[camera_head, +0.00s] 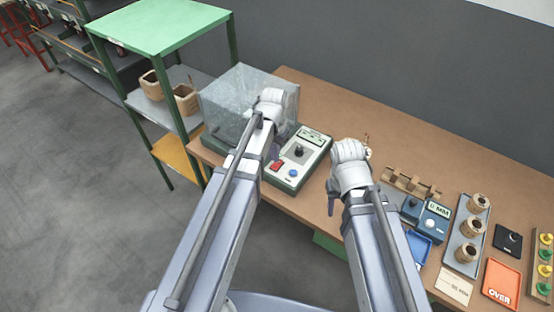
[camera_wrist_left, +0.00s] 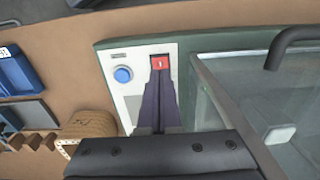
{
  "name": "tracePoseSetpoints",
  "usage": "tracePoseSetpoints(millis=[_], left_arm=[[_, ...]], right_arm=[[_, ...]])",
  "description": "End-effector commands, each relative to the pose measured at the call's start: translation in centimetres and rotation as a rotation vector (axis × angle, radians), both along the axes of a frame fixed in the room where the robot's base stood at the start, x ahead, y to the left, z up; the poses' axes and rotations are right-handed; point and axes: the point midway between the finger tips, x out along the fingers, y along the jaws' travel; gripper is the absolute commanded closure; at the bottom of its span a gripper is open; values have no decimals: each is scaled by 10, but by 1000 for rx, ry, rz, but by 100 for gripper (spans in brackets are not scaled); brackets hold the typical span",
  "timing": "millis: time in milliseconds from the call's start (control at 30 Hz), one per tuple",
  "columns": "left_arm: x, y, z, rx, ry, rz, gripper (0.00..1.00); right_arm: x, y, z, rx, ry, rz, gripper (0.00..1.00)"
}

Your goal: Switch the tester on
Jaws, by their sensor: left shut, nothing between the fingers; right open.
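The tester (camera_head: 303,155) is a pale panel on a dark green base on the brown bench, with a display, a black knob, a red switch (camera_head: 276,166) and a blue button (camera_head: 293,173). In the left wrist view the red switch (camera_wrist_left: 160,63) bears a white mark, and the blue button (camera_wrist_left: 123,74) is beside it. My left gripper (camera_wrist_left: 159,76) is shut and empty, its tips at the switch's lower edge; whether they touch it I cannot tell. My right gripper (camera_head: 331,198) is open and empty, right of the tester.
A clear box (camera_head: 228,103) stands against the tester's left side, close to my left arm. A green-topped shelf (camera_head: 160,25) stands further left. To the right are a blue meter (camera_head: 432,220), a grey tray (camera_head: 463,245) with coils and a red tray (camera_head: 502,283).

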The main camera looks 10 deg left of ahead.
Motion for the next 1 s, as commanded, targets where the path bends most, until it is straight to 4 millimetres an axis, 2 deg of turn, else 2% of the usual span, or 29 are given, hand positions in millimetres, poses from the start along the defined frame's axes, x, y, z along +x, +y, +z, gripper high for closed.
tracePoseSetpoints(millis=[33,400,767,867,1000], left_arm=[[0,0,8,0,0,0,100],[0,0,36,0,0,0,100],[-1,-1,37,0,0,0,100],[-14,-12,37,7,4,-4,100],[-61,-52,37,38,16,-6,100]], right_arm=[[0,0,8,0,0,0,50],[0,0,36,0,0,0,50],[0,0,37,0,0,0,50],[0,0,37,0,0,0,50],[0,0,37,0,0,0,50]])
